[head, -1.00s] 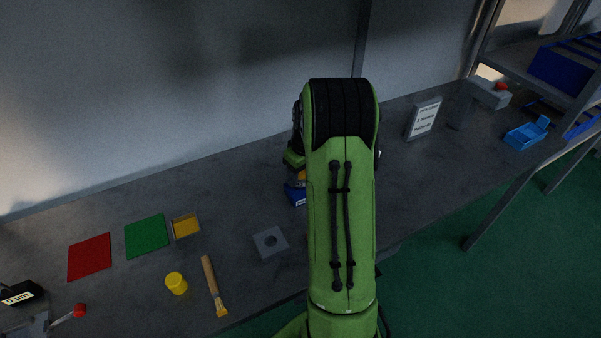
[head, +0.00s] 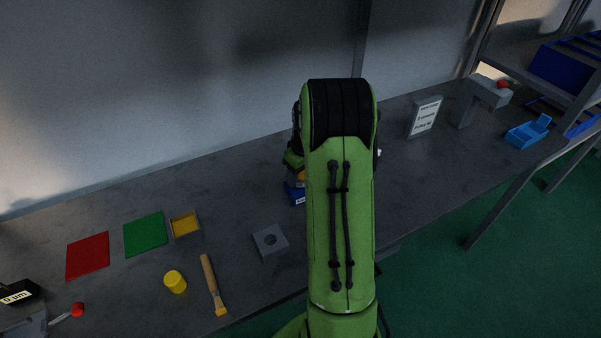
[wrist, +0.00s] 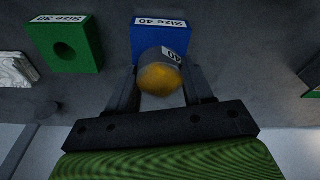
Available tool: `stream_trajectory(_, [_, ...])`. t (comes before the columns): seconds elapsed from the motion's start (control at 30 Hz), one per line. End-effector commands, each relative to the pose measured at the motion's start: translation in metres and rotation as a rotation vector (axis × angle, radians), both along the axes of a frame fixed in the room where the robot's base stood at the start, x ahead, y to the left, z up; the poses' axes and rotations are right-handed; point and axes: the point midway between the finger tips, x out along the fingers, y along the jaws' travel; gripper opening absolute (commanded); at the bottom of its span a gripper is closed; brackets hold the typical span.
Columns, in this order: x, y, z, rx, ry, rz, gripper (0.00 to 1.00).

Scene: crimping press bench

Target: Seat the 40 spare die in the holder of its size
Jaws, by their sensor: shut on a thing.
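The spare die (wrist: 160,78) is a short grey cylinder with a white label reading 40 and a yellow-orange end facing the wrist camera. My gripper (wrist: 163,84) is shut on it, one finger on each side. The blue holder (wrist: 147,40), labelled Size 40, is just beyond the die in the wrist view. The die overlaps its near part and hides any hole there. I cannot tell whether the die touches the holder or is in it. In the head view the blue holder (head: 294,194) shows partly beside my arm, which hides most of the gripper.
A green holder (wrist: 67,45) with an open round hole stands left of the blue one in the wrist view. A grey block with a hole (head: 270,240), a brush (head: 213,284) and a yellow cylinder (head: 175,282) are on the bench. A sign (head: 425,117) stands farther right.

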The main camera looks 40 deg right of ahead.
Motion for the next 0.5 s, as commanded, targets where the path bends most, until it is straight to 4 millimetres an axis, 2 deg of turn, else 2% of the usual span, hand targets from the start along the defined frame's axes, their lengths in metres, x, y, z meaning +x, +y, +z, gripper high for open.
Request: stream_trajectory(0.5, [0.001, 0.0, -0.013, -0.001, -0.002, 0.001, 0.0])
